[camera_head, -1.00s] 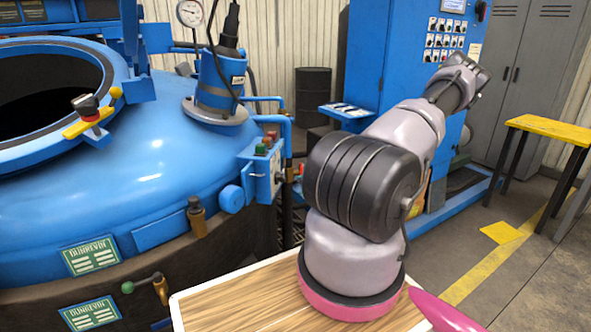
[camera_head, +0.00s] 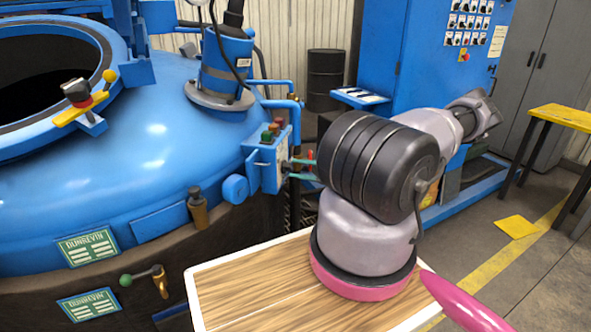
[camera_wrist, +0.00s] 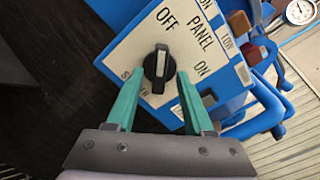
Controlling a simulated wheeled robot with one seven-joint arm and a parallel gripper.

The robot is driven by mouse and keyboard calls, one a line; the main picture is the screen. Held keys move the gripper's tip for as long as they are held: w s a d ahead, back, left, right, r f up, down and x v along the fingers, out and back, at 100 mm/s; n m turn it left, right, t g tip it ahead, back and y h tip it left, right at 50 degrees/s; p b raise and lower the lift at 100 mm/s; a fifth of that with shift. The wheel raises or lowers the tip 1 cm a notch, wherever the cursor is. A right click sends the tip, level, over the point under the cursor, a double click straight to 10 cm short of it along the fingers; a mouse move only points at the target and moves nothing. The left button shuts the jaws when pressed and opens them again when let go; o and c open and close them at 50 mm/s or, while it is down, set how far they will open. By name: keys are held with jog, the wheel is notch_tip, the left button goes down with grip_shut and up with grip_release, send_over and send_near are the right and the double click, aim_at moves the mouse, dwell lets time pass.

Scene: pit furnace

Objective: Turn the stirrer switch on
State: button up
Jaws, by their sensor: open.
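The switch box (camera_head: 266,162) is a small blue box on the side of the blue furnace. In the wrist view its pale face carries a black rotary switch (camera_wrist: 157,68) with a white line, pointing roughly up the picture toward the word OFF. The word ON is to its right. Other lettering is partly hidden by my fingers, so I cannot read the full label. My gripper (camera_wrist: 158,80) is open, its two teal fingers on either side of the switch; I cannot tell whether they touch it. In the head view the fingers (camera_head: 297,169) are beside the box's right face.
Coloured buttons (camera_head: 270,132) sit on top of the box, and blue pipes (camera_head: 280,104) run behind it. The furnace (camera_head: 120,165) fills the left. A blue control cabinet (camera_head: 425,60) with several switches, a black drum (camera_head: 326,78) and a yellow-topped table (camera_head: 562,117) stand behind.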

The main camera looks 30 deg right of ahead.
jog(key=shift+w+a, duration=0.4)
jog(key=shift+a, duration=0.1)
grip_shut()
